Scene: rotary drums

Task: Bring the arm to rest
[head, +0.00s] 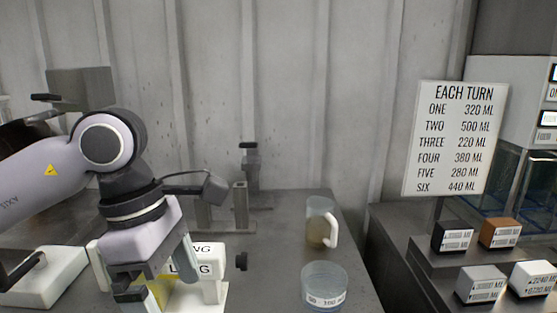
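My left arm comes in from the left and bends down at a grey joint. Its gripper (160,278) points downward at the lower left, with its two fingers apart. A white stand with a partly covered label (209,272) ending in "NG" and a yellow part (160,291) show behind and between the fingers. I see no object held between the fingers, and no clear contact. My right gripper is out of view.
A handled jug (318,229) and a labelled clear beaker (324,284) stand on the grey bench, right of the gripper. A sign (455,139) lists volumes per turn. Several labelled blocks (481,284) sit on a stepped rack at the right.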

